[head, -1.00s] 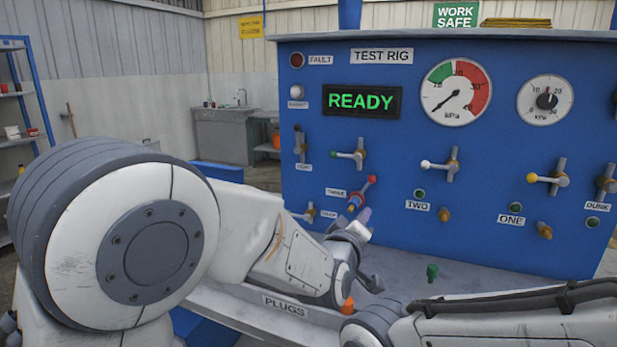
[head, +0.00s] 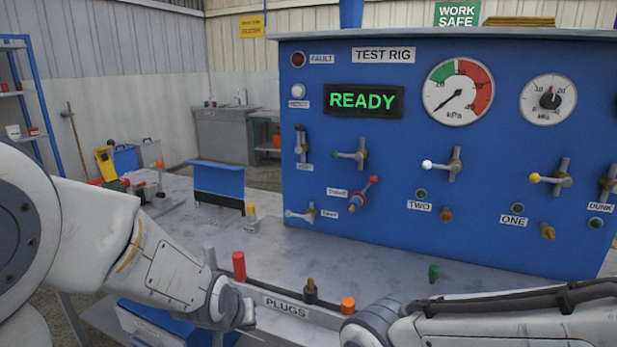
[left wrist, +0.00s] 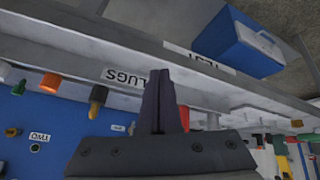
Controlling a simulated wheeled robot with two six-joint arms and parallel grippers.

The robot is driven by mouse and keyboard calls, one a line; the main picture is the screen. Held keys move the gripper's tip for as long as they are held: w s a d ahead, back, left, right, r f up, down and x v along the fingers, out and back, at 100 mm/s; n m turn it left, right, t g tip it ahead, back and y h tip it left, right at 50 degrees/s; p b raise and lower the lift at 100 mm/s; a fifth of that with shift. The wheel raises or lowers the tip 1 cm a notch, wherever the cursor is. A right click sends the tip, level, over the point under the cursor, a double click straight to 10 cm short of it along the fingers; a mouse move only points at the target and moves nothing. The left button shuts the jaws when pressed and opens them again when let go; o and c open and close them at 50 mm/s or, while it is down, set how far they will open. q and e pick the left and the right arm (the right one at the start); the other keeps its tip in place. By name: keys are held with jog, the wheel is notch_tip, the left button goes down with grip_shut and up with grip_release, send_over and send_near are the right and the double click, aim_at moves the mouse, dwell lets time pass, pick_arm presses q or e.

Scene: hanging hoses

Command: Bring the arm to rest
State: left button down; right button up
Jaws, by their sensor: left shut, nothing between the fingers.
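My left gripper (head: 246,313) is low in the head view, at the front edge of the bench near the PLUGS label (head: 286,307). Its fingers are together with nothing between them, as the left wrist view (left wrist: 160,90) also shows. The gripper is clear of the test rig panel (head: 400,230). My left arm's forearm runs down to it from the left edge. My right arm crosses the lower right of the head view; its gripper is out of sight.
On the bench near the gripper stand a red plug (head: 239,265), a dark plug with a brass top (head: 310,291), an orange plug (head: 347,305) and a green plug (head: 434,272). A blue box (left wrist: 238,42) lies below the bench edge. The rig's display (head: 362,101) reads READY.

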pick_arm(q)
jog(key=s+a+f+m+g+y, duration=0.1)
jog(key=s+a+f+g, duration=0.25)
jog(key=s+a, duration=0.4)
jog(key=s+d+r+m+g+p, duration=0.3)
jog(key=s+d+r+m+p, duration=0.4)
jog(key=s+d+r, duration=0.8)
jog(key=shift+s+r+m+h+p, duration=0.25)
jog(key=shift+s+m+h+p, duration=0.2)
jog(key=shift+p, duration=0.75)
